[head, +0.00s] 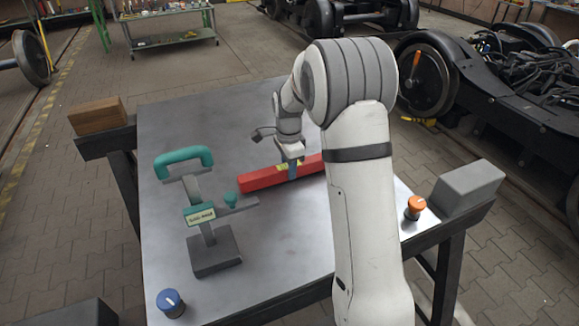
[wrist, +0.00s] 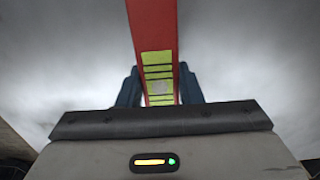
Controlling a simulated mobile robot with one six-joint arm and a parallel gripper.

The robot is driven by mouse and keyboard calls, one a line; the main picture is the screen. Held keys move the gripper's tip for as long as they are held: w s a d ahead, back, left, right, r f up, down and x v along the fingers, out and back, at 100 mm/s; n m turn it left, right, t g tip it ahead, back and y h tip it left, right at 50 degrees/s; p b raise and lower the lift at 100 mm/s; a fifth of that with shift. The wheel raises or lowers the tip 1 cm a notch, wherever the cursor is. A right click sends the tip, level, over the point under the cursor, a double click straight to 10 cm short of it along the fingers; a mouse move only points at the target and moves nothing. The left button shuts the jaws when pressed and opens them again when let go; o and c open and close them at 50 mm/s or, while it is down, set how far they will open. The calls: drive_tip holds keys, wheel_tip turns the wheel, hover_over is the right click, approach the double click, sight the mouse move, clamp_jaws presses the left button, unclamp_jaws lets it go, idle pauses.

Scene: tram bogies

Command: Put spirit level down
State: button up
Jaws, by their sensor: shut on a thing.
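The spirit level is a long red bar (head: 262,178) with a yellow-green vial window. It lies level across the back middle of the grey metal table (head: 180,118), at or just above the surface; I cannot tell if it touches. My gripper (head: 291,168) is shut on it near its middle, from above. In the wrist view the red level (wrist: 152,25) runs between the two dark fingers (wrist: 160,88), with its striped vial window close to the palm. My arm hides the level's right end in the head view.
A teal-handled tool on a grey block (head: 214,252) stands on the table's left. A blue-topped knob (head: 171,303) is front left, an orange-topped knob (head: 415,207) right. A wooden block (head: 98,116) and a grey block (head: 468,187) sit at the side edges. The table's back left is clear.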

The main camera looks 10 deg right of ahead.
drive_tip(key=shift+f, duration=0.45)
drive_tip(key=o, duration=1.2)
drive_tip(key=shift+c, duration=0.2)
wheel_tip(320, 180, up, 12)
drive_tip(key=p, duration=0.1)
drive_tip(key=s+r+n, duration=0.3)
drive_tip(key=s+r, duration=0.1)
drive_tip(key=s, duration=0.2)
drive_tip(key=s+f+n+t, duration=0.2)
drive_tip(key=s+n, duration=1)
drive_tip(key=s, duration=1.2)
drive_tip(key=shift+s+d+f+n, duration=0.2)
drive_tip(key=shift+f+n, duration=0.1)
drive_tip(key=shift+n, duration=0.1)
